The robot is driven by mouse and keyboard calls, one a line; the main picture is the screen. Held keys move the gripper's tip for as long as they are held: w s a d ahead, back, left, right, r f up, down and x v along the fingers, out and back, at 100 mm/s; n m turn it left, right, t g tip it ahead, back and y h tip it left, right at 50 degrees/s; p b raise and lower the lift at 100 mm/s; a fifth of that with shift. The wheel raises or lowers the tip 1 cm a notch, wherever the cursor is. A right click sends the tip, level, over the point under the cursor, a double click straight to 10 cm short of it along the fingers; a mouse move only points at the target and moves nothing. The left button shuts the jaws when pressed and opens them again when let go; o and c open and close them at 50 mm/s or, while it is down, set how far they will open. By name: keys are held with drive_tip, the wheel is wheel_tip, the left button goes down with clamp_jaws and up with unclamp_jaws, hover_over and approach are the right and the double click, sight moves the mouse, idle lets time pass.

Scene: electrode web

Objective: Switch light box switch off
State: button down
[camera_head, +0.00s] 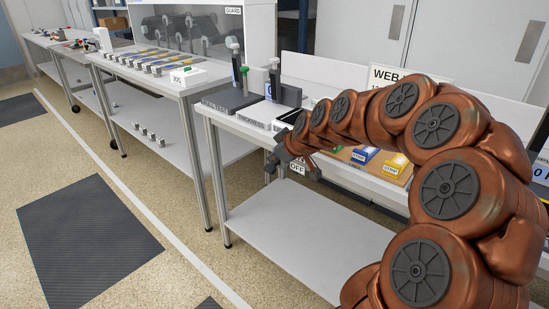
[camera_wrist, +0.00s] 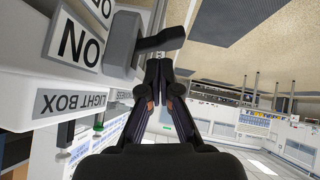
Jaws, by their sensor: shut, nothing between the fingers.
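An ON plate (camera_wrist: 80,43), upside down there, sits beside the pivot, with part of another plate at the top edge. A LIGHT BOX label (camera_wrist: 75,101) is on the panel. My gripper (camera_wrist: 158,66) is shut and empty, its fingertips close to the lever's end; I cannot tell if they touch. In the head view my arm reaches the table front by an OFF plate (camera_head: 297,168), and the lever is hard to make out.
A white table (camera_head: 295,235) with a lower shelf stands under my arm. A grey block (camera_head: 235,102) with upright tools stands at its back left. Coloured boxes (camera_head: 396,167) lie behind my arm. The floor to the left is open.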

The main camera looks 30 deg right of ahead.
sight(271, 173)
drive_tip(key=r, duration=0.1)
drive_tip(key=a+r, duration=0.1)
drive_tip(key=r, duration=0.1)
drive_tip(key=r+p, duration=0.1)
drive_tip(key=shift+s+a+r, duration=0.2)
drive_tip(key=shift+a, duration=0.1)
drive_tip(key=v, duration=0.9)
drive_tip(key=shift+s+a+f, duration=0.2)
drive_tip(key=shift+s+a, duration=0.35)
drive_tip(key=shift+a, duration=0.05)
